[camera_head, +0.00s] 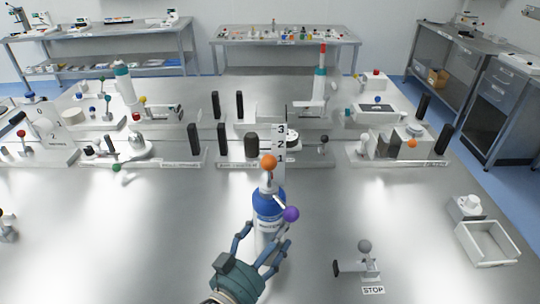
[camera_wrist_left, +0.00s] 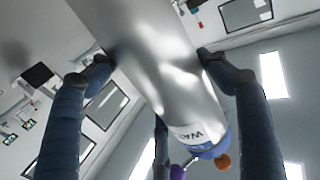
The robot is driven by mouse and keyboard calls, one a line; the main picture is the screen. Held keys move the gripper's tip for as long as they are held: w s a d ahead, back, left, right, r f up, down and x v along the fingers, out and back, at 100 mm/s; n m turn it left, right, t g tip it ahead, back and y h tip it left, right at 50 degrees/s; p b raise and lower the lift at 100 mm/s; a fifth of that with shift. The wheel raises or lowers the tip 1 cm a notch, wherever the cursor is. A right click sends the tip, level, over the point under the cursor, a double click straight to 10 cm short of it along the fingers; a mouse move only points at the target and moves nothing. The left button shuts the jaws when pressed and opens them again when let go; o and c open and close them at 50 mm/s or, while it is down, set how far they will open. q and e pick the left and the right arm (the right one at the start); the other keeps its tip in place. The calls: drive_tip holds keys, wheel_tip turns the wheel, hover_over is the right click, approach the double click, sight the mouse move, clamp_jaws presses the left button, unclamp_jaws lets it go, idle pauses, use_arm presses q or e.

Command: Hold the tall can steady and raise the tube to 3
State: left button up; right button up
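The tall can (camera_head: 268,204), silver-white with a blue band and blue top, stands upright at the front middle of the bench. An orange ball (camera_head: 269,162) is on its top and a purple ball (camera_head: 291,214) at its side. My left gripper (camera_head: 262,238) has its fingers spread around the lower can. In the left wrist view the can (camera_wrist_left: 155,65) lies between the fingers, whose tips are close to its sides; firm contact is not clear. Behind the can is a scale (camera_head: 281,143) marked 1, 2, 3, with a dark upright cylinder (camera_head: 252,145) beside it. I cannot tell which part is the tube.
A small STOP stand (camera_head: 366,262) with a grey ball is to the right. A white open tray (camera_head: 487,246) is near the right edge. Several fixtures with dark posts line the back. The front left of the bench is mostly clear.

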use_arm(q)
drive_tip(key=c, duration=0.5)
drive_tip(key=shift+r, duration=0.15)
